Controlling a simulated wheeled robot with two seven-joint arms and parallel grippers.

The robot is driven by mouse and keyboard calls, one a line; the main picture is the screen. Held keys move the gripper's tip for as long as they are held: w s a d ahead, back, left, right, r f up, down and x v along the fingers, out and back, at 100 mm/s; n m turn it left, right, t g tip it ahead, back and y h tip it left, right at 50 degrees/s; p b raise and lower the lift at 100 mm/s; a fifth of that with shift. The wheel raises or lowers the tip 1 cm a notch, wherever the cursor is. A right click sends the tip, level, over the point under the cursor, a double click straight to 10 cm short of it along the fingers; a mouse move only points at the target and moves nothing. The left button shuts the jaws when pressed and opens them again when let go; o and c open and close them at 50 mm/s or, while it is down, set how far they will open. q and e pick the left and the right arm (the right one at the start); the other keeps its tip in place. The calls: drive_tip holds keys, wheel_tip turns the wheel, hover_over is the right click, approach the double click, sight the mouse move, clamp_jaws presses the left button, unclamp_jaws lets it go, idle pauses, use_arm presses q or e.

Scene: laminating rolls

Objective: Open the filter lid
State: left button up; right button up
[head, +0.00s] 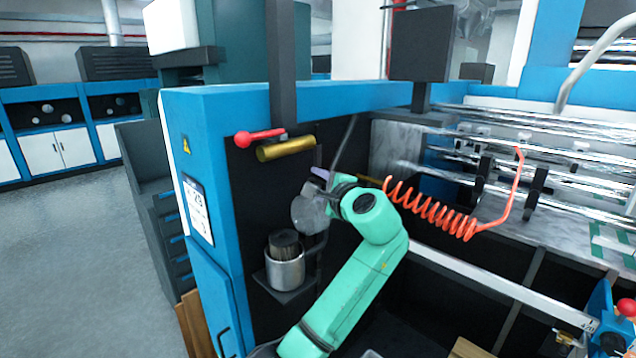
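The filter is a shiny metal canister (286,270) on a small dark bracket on the machine's dark front panel. Its top is uncovered, and a dark ribbed filter element (285,243) stands up inside it. A grey, rounded, see-through piece that looks like the filter lid (307,214) is above and slightly right of the canister, tilted and apart from it. My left gripper (322,188), at the end of the green arm, is right beside this piece. Its fingers are small and partly hidden by the wrist, so whether they grip it is unclear. My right gripper is out of view.
A brass-coloured cylinder (286,149) and a red-knobbed lever (259,137) stick out above the filter. A coiled orange hose (433,212) hangs right of my wrist. Metal rollers (560,150) fill the right side. Open floor (75,250) lies at the left.

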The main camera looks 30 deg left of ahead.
use_arm(q)
drive_tip(key=shift+f, duration=0.1)
drive_tip(key=shift+s+d+b, duration=0.15)
drive_tip(key=shift+d+b, duration=0.15)
drive_tip(key=shift+d, duration=0.05)
drive_tip(key=b+v, duration=0.5)
drive_tip(key=v, duration=0.8)
drive_tip(key=shift+s+d, duration=0.2)
drive_tip(key=shift+s, duration=0.1)
